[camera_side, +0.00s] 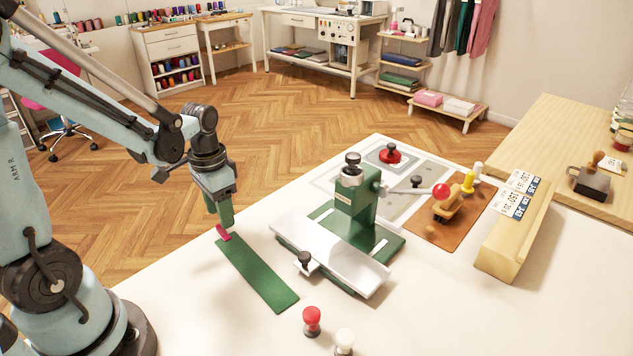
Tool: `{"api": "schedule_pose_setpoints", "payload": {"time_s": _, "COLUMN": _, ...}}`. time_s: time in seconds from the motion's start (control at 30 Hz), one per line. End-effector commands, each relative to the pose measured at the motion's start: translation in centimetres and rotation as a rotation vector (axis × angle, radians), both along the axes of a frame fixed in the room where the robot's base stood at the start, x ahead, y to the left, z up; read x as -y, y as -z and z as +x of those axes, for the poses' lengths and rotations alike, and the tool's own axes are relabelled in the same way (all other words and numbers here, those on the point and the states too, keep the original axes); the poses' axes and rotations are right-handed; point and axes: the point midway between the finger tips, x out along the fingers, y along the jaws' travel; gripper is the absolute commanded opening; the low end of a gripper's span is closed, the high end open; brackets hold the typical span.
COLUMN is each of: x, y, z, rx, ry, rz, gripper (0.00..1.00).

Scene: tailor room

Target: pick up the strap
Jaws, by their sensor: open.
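A flat green strap (258,276) lies on the white table, running from below my gripper toward the front edge, to the left of the green press. My gripper (222,226) points down just above the strap's far end. The jaws are open, though the gap between them is hard to see from this side. A small crimson piece (222,234) shows right below the green part at the gripper's tip, by the strap's far end. I cannot tell whether it touches the strap or the gripper.
A green hand press (357,205) with a white plate (330,255) stands close right of the strap. A red-topped peg (311,321) and a white-topped peg (344,342) stand near the front. A wooden block (516,240) and a brown mat (447,226) lie farther right.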

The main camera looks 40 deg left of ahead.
Motion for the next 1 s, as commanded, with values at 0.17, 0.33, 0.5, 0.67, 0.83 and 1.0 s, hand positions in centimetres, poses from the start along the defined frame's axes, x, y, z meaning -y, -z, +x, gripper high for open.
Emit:
{"api": "schedule_pose_setpoints", "payload": {"time_s": 0.17, "x": 0.1, "y": 1.9, "z": -0.1, "rx": 0.000, "ry": 0.000, "rz": 0.000, "gripper": 0.51}}
{"api": "schedule_pose_setpoints", "payload": {"time_s": 0.33, "x": 0.1, "y": 2.8, "z": -0.1, "rx": 0.000, "ry": 0.000, "rz": 0.001, "gripper": 0.51}}
{"api": "schedule_pose_setpoints", "payload": {"time_s": 0.5, "x": 0.1, "y": 2.9, "z": -0.1, "rx": 0.000, "ry": 0.000, "rz": 0.001, "gripper": 0.51}}
{"api": "schedule_pose_setpoints", "payload": {"time_s": 0.67, "x": 0.1, "y": 2.9, "z": -0.1, "rx": 0.000, "ry": 0.000, "rz": 0.001, "gripper": 0.41}}
{"api": "schedule_pose_setpoints", "payload": {"time_s": 0.83, "x": 0.1, "y": 2.9, "z": -0.1, "rx": 0.000, "ry": 0.000, "rz": 0.001, "gripper": 0.15}}
{"api": "schedule_pose_setpoints", "payload": {"time_s": 1.0, "x": 0.1, "y": 2.9, "z": -0.1, "rx": 0.000, "ry": 0.000, "rz": 0.001, "gripper": 0.00}}
